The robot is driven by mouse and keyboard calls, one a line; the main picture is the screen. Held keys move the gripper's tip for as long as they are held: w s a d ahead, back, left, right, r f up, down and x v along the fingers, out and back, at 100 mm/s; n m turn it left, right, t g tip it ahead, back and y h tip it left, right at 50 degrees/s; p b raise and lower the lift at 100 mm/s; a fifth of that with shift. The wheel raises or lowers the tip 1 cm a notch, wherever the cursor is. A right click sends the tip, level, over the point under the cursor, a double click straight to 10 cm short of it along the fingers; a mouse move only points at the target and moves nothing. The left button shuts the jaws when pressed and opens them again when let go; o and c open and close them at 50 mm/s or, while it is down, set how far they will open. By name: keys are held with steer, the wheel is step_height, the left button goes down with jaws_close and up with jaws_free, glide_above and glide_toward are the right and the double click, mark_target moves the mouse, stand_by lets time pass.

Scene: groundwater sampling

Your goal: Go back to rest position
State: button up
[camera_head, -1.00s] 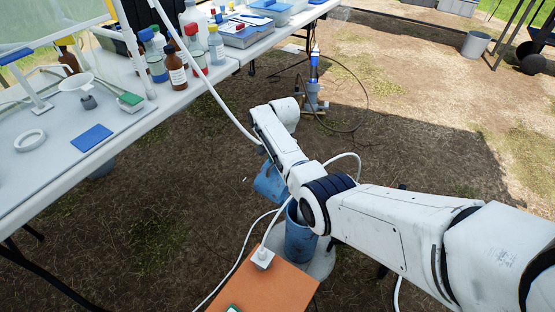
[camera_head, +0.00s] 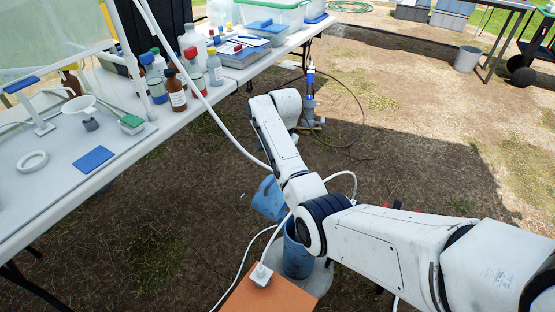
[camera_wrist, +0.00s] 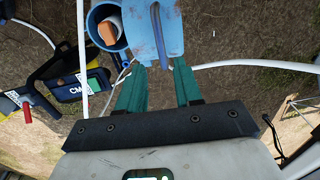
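My gripper (camera_wrist: 159,66) shows in the wrist view with its two green fingers apart and nothing visible clamped between them. A light-blue panel-like thing (camera_wrist: 139,30) with a darker blue strip lies just beyond the fingertips. It also shows, tilted, in the head view (camera_head: 269,198), partly behind my arm. A blue bucket (camera_wrist: 91,28) with an orange item (camera_wrist: 108,30) inside is beside it. The bucket also shows in the head view (camera_head: 297,260) under my arm. My white arm reaches forward and bends. The fingers are hidden in the head view.
The white table (camera_head: 190,118) with bottles, a blue pad (camera_head: 93,160) and bins is on the left. A white hose (camera_head: 205,98) crosses near my arm. An orange surface (camera_head: 262,295) with a white plug is at the bottom. Open ground lies ahead to the right.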

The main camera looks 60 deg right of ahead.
stand_by(0.4)
steer(key=s+a+f+n+p, duration=0.3)
steer(key=s+a+n+p, duration=0.35)
steer(key=s+a, duration=0.75)
steer(key=s+a+r+n+p, duration=0.1)
steer(key=s+a+r+n, duration=0.3)
steer(key=s+a+n, duration=0.1)
steer(key=s+a+r+n+p, duration=0.2)
steer(key=s+a+n, duration=0.3)
steer(key=s, duration=0.5)
steer(key=a+r, duration=0.1)
steer(key=a, duration=0.1)
steer(key=shift+s+a+r, duration=0.15)
steer(key=shift+a+r, duration=0.15)
steer(key=shift+r, duration=0.1)
